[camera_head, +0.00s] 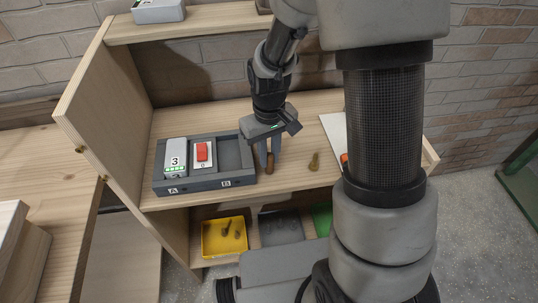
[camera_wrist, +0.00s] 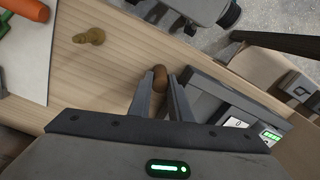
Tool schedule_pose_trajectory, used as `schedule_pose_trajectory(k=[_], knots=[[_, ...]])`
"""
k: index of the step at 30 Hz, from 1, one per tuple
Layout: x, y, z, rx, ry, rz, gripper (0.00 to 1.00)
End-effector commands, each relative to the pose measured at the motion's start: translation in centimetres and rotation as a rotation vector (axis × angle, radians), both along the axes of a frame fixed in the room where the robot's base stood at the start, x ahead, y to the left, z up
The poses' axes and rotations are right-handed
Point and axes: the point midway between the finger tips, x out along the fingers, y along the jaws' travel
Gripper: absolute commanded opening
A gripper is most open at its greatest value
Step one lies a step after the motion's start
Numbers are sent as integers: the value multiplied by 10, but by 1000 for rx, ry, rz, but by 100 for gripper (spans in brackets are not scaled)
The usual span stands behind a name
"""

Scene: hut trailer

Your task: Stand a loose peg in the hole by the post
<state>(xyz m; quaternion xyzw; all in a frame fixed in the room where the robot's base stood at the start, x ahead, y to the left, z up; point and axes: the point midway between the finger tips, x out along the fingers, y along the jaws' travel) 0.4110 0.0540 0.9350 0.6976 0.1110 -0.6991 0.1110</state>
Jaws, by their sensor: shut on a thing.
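My gripper (camera_head: 265,165) points down at the wooden shelf, just right of the grey tray. It is shut on a small brown peg (camera_wrist: 160,73), held between the fingertips; it also shows low at the fingers in the head view (camera_head: 269,167). Whether the peg touches the shelf I cannot tell. A yellow-brown knobbed piece (camera_head: 314,162) lies loose on the shelf to the right of my gripper; it also shows in the wrist view (camera_wrist: 90,36). I cannot make out a post or a hole in either view.
The grey tray (camera_head: 215,183), marked A and B, holds a white unit (camera_head: 175,152) and a red switch (camera_head: 202,151); its right part is empty. A white board (camera_wrist: 27,60) with an orange-handled tool (camera_wrist: 19,8) lies right of the loose piece. A yellow bin (camera_head: 224,254) sits below.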

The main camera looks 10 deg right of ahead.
Motion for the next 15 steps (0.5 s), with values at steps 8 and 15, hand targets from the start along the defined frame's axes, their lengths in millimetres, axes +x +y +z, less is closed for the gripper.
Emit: schedule_pose_trajectory(k=[8, 15], knots=[[1, 0, -2, 1, -2, 0, 0], [1, 0, -3, 1, -2, 0, 36]])
